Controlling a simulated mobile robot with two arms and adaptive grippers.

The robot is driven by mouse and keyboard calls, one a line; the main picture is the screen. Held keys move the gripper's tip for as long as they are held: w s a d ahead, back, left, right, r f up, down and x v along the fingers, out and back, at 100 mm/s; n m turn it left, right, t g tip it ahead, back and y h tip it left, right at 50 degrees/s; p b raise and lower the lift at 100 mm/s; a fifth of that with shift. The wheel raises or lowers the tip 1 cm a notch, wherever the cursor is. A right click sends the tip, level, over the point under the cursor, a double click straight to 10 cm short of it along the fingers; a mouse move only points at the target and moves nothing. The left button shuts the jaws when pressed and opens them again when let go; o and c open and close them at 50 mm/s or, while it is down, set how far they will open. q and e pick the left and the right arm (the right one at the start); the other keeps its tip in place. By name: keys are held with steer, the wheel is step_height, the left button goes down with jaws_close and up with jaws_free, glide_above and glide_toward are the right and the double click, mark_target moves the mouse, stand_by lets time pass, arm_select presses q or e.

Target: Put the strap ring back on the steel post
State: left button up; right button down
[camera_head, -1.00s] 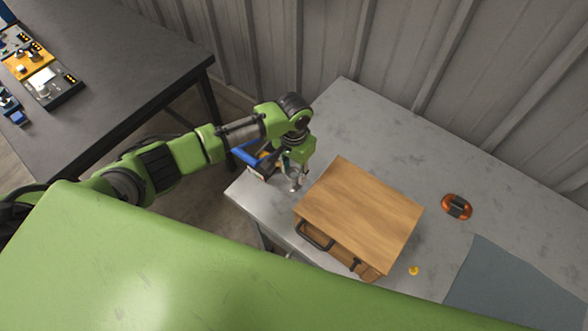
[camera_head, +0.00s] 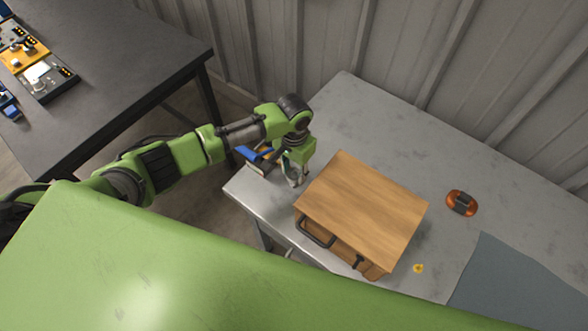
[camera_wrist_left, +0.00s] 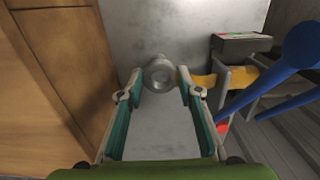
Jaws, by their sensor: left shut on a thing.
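In the left wrist view, a grey round metal piece (camera_wrist_left: 160,73) sits between the fingertips, and I take it for the strap ring. In the head view the gripper points down over the table, left of a wooden box. I cannot make out the steel post separately, nor tell whether the ring is around it. My right gripper is not in view.
The wooden box (camera_head: 365,205) with a dark handle stands close to the gripper's right. Blue-handled tools (camera_wrist_left: 290,65) and a dark block (camera_wrist_left: 240,45) are at its left in the head view. An orange-and-black object (camera_head: 461,203) and a small yellow piece (camera_head: 418,268) lie farther right.

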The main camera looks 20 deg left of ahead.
arm_select(q)
steer(key=shift+f, duration=0.5)
stand_by(0.8)
steer(key=shift+f, duration=0.15)
steer(key=shift+f, duration=0.4)
steer(key=shift+f, duration=0.1)
stand_by(0.5)
steer(key=shift+f, duration=0.2)
steer(key=shift+f+b, duration=0.7)
steer(key=shift+f, duration=0.05)
steer(key=shift+f, duration=0.1)
